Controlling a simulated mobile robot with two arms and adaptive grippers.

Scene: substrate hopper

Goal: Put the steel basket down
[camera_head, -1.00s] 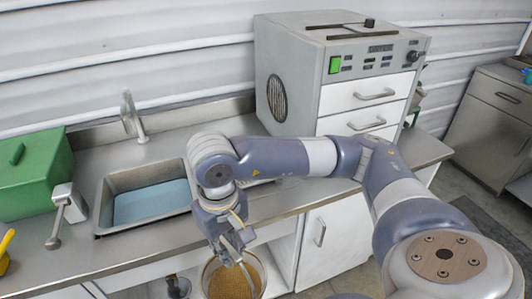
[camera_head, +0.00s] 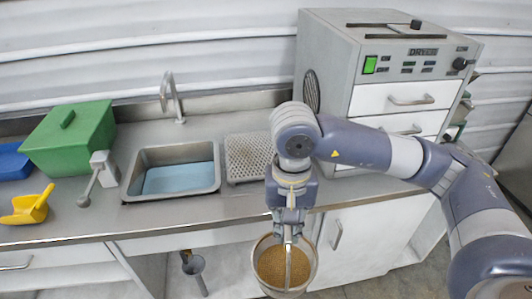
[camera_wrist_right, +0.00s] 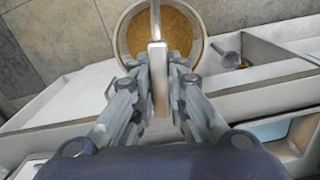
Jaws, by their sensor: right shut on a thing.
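The steel basket (camera_head: 268,288) is a round metal vessel with brown grainy stuff in it. It hangs in front of the counter's front edge in the head view. My right gripper (camera_head: 288,222) is above it and shut on its upright handle. In the right wrist view the gripper (camera_wrist_right: 157,85) grips the flat handle, and the basket's rim (camera_wrist_right: 116,35) shows beyond the fingers. The basket looks upright. My left gripper is not in view.
On the counter (camera_head: 90,222) are a perforated steel drainer (camera_head: 247,157), a sink (camera_head: 215,152), a green box (camera_head: 75,140), a yellow scoop (camera_head: 30,207) and a grey dryer (camera_head: 335,60). A funnel-like metal piece (camera_head: 193,264) is below the counter. Bare counter lies before the sink.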

